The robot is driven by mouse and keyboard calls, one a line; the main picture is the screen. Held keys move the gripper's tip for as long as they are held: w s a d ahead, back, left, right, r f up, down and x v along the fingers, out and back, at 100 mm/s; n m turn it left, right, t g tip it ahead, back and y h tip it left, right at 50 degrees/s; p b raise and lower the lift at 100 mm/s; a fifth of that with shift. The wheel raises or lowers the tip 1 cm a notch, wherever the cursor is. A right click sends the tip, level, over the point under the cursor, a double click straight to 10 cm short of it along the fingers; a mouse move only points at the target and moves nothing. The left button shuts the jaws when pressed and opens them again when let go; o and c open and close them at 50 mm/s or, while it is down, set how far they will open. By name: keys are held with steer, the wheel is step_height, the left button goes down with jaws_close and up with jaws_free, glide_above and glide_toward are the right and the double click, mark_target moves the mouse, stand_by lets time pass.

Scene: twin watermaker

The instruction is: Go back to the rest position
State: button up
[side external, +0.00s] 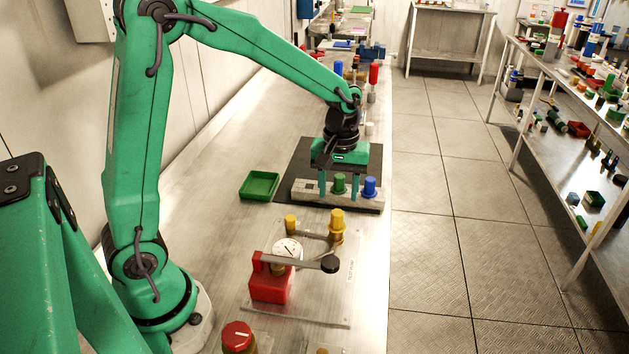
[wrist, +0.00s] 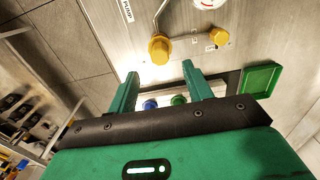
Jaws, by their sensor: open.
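My gripper (side external: 339,190) is open, pointing down over the grey block (side external: 304,190) on the bench. In the side view a green-capped piece (side external: 339,183) shows between its fingers, and a blue-capped piece (side external: 370,187) stands just to the right. In the wrist view my fingers (wrist: 159,72) are apart with nothing held between their tips. The blue cap (wrist: 150,104) and green cap (wrist: 179,99) show beyond the fingers, partly hidden by the gripper body. I cannot tell the exact height of the fingertips above the block.
A green tray (side external: 260,185) sits left of the block. In front is a plate with yellow knobs (side external: 337,222), a gauge (side external: 287,251) and a red valve with a lever (side external: 271,283). A red knob (side external: 237,337) stands nearer. Several coloured pieces stand behind my gripper.

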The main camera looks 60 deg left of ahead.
steer(key=shift+r, duration=0.1)
stand_by(0.3)
steer(key=s+r+m+t, duration=0.2)
steer(key=s+r+m, duration=0.2)
steer(key=s, duration=0.4)
steer(key=s+r+m+t, duration=0.3)
steer(key=s+r+m, duration=0.2)
steer(key=s+r, duration=0.2)
steer(key=shift+s+d+r+t, duration=0.15)
steer(key=shift+s+t, duration=0.15)
steer(key=shift+s, duration=0.95)
steer(key=shift+c, duration=0.5)
